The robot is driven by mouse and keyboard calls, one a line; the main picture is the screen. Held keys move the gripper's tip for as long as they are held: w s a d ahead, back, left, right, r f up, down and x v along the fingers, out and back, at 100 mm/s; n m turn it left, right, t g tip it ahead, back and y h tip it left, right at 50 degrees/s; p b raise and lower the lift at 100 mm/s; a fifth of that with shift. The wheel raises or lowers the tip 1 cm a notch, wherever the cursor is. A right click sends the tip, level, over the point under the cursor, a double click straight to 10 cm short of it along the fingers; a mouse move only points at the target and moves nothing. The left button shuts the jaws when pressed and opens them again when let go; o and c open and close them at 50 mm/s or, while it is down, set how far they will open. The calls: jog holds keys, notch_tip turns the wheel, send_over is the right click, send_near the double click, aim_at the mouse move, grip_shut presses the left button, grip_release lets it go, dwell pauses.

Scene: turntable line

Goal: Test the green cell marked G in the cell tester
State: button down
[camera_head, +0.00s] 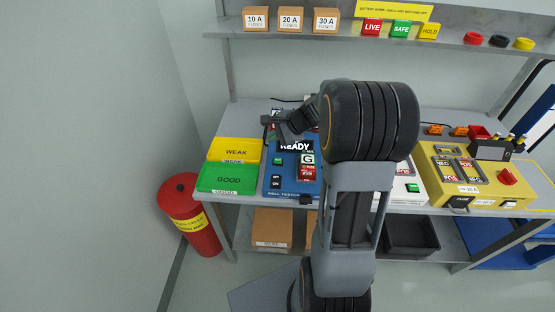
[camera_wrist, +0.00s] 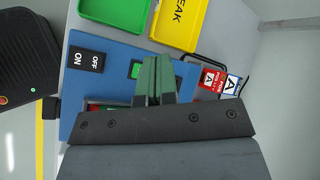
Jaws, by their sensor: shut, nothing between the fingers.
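The blue cell tester (camera_head: 275,185) stands on the bench, its display (camera_head: 295,147) reading READY. It has an ON/OFF switch (camera_head: 276,182) and a green button (camera_head: 278,161). A cell with a white G label (camera_head: 307,159) sits on the tester's right side, above a red patch; how it is seated is unclear. My gripper (camera_head: 274,133) is shut and empty, above the back left of the tester. In the wrist view, its fingertips (camera_wrist: 151,62) show beside the green button (camera_wrist: 135,70), and the switch (camera_wrist: 86,60) is clear. My gripper body hides much of the tester there.
A yellow WEAK tray (camera_head: 235,150) and a green GOOD tray (camera_head: 226,178) lie left of the tester. Red and blue cells marked A (camera_wrist: 212,79) lie behind it. A yellow unit (camera_head: 470,180) stands right. A shelf (camera_head: 350,36) with boxes overhangs the bench.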

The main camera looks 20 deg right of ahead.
aim_at(278, 161)
jog(key=shift+w+d+f+m+t, duration=0.2)
jog(key=shift+w+d+f+m, duration=0.1)
jog(key=shift+w+d+m, duration=0.15)
jog(key=shift+w+d+f+m+t, duration=0.25)
jog(key=shift+w+d+m, duration=0.1)
jog(key=shift+d+m, duration=0.15)
notch_tip(278, 161, down, 9)
jog(key=b, duration=0.7)
jog(key=shift+r, duration=0.1)
dwell(1.6)
jog(key=shift+s+f+b, duration=0.1)
jog(key=shift+f+b, duration=0.3)
jog(key=shift+b, duration=0.05)
